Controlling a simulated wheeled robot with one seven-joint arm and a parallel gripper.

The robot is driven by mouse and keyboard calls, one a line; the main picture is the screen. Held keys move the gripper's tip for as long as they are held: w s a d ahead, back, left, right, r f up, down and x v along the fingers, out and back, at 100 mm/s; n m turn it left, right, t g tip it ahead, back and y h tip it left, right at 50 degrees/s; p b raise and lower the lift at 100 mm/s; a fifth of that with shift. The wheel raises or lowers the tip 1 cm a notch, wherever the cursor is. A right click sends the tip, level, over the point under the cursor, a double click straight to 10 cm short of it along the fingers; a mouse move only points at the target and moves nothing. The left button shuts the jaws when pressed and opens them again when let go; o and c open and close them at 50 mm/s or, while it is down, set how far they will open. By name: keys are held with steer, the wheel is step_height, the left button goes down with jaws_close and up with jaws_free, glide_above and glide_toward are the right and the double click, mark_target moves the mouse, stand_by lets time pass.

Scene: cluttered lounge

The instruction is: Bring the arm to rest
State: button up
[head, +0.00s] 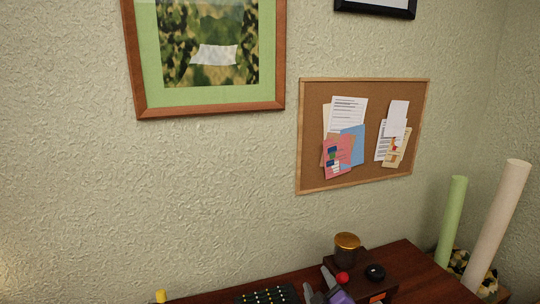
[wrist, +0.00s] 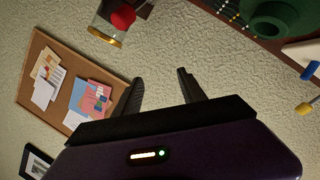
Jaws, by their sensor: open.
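My gripper (wrist: 160,77) shows in the wrist view with its two dark fingers spread apart and only bare wall visible between them. It is open and empty. In the head view my gripper (head: 318,281) shows at the bottom edge, in front of the dark wooden furniture top, with its purple body cut off by the frame. The rest of the arm is hidden below the frame.
A gold-lidded jar (head: 346,249), a red ball (head: 342,278) and a black round object (head: 375,272) are close to the gripper. A dark keypad-like object (head: 266,295) lies left. A corkboard (head: 313,110) hangs behind; rolls (head: 497,225) stand right.

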steer(key=s+d+m, duration=0.2)
steer(key=s+m, duration=0.1)
steer(key=s, duration=1.4)
steer(key=s+d+r+m, duration=0.1)
steer(key=s+d+m, duration=0.2)
steer(key=s, duration=1.4)
steer(key=s+d+m+h+b, duration=0.1)
steer(key=s+d+m, duration=0.1)
steer(key=s, duration=1.5)
steer(key=shift+s+d+r+m+g, duration=0.15)
steer(key=shift+d+m+g, duration=0.2)
steer(key=shift+m, duration=0.45)
